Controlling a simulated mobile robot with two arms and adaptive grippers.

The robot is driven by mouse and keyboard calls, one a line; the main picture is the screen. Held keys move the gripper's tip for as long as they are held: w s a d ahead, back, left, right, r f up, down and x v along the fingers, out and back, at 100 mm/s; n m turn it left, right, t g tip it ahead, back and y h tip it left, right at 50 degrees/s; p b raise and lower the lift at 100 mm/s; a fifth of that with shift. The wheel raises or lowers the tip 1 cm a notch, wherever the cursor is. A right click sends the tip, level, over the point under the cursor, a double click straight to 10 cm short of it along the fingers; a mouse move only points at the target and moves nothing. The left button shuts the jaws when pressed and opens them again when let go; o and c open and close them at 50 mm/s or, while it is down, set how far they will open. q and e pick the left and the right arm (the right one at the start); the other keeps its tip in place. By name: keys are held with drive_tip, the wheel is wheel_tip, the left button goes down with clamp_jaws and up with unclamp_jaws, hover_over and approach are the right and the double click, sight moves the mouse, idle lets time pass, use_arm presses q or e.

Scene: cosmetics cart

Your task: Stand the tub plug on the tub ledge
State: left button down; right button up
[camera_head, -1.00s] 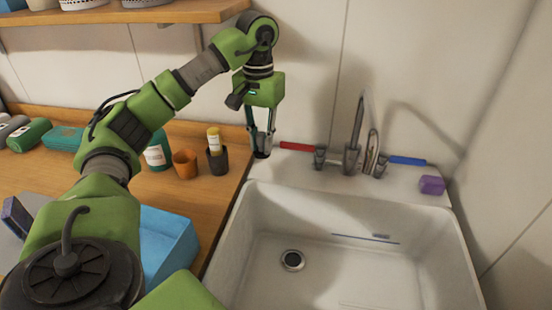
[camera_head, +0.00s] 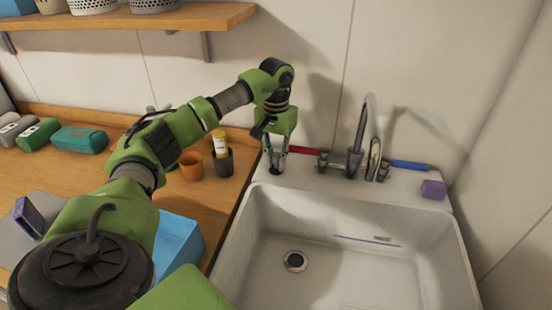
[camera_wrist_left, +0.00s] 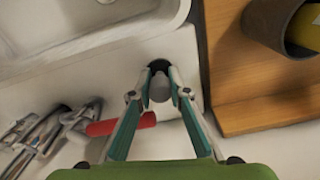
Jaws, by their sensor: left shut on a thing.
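My left gripper (camera_head: 275,167) points down over the back left corner of the white tub ledge (camera_head: 318,171). It is shut on the tub plug (camera_wrist_left: 159,88), a small dark piece with a grey knob between the fingertips in the left wrist view. In the head view the plug is mostly hidden by the fingers. It is at or just above the ledge; I cannot tell whether it touches. My right gripper is not in view.
A red-handled tap part (camera_head: 304,150), the grey faucet (camera_head: 355,160), a blue bar (camera_head: 410,165) and a purple block (camera_head: 433,189) are along the ledge. The wooden counter (camera_head: 226,190) holds a dark cup (camera_head: 222,164) and an orange cup (camera_head: 191,166). The basin is empty.

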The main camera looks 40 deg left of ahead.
sight(276, 155)
use_arm(q)
drive_tip(key=shift+f, duration=0.1)
drive_tip(key=shift+f, duration=0.1)
drive_tip(key=c, duration=1.9)
unclamp_jaws()
wheel_tip(276, 155, up, 8)
drive_tip(key=shift+f+b, duration=0.1)
drive_tip(key=shift+b, duration=0.35)
